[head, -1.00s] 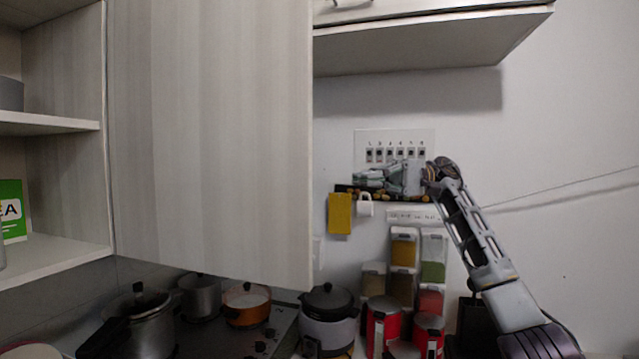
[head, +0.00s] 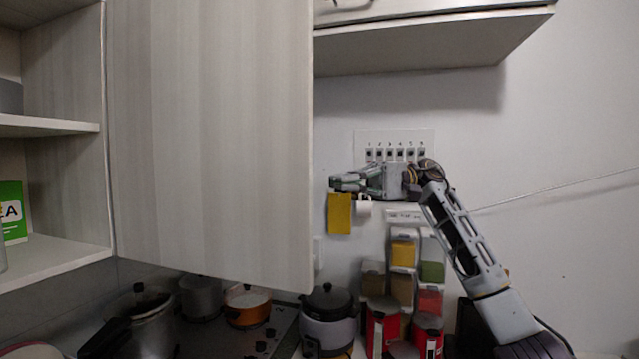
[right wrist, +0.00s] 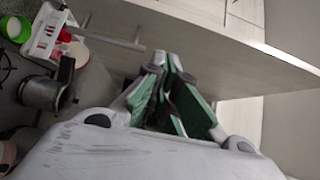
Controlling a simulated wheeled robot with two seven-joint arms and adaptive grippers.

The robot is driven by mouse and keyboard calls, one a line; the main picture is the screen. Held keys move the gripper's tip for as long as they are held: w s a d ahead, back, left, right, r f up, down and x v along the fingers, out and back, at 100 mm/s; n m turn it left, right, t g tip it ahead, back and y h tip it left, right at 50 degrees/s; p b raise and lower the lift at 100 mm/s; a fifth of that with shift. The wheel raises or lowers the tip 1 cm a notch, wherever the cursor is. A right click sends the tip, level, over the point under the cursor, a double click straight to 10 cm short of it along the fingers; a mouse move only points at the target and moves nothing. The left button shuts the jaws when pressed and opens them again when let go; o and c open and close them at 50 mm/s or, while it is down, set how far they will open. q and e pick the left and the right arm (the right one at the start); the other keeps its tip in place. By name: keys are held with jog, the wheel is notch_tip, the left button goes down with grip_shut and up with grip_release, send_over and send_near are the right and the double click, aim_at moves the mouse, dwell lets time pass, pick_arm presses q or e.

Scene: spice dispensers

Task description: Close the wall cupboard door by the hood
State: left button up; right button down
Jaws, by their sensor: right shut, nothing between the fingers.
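The wall cupboard door (head: 215,140) stands open as a wide pale wood-grain panel in the head view. Its hinged edge is at the left, by the open cupboard shelves (head: 55,125), and its free edge is near the middle of the picture. My right gripper (head: 335,184) is to the right of the door's free edge, in front of the wall and pointing left. It is shut and empty, with a small visible gap between it and the door. The right wrist view shows its green-padded fingers (right wrist: 172,62) together. My left gripper is not in view.
Pots (head: 247,305) stand on the stove below the door. A rice cooker (head: 328,318), spice dispensers (head: 403,255) and red canisters stand below my right arm. Another wall cupboard (head: 430,40) is above it. A yellow cloth (head: 340,213) hangs on the wall.

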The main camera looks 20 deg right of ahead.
jog(key=s+a+p, duration=0.1)
jog(key=s+a, duration=0.3)
jog(key=a, duration=0.2)
jog(key=shift+a+p, duration=0.35)
jog(key=shift+p, duration=0.05)
jog(key=shift+s+a, duration=0.1)
dwell(0.5)
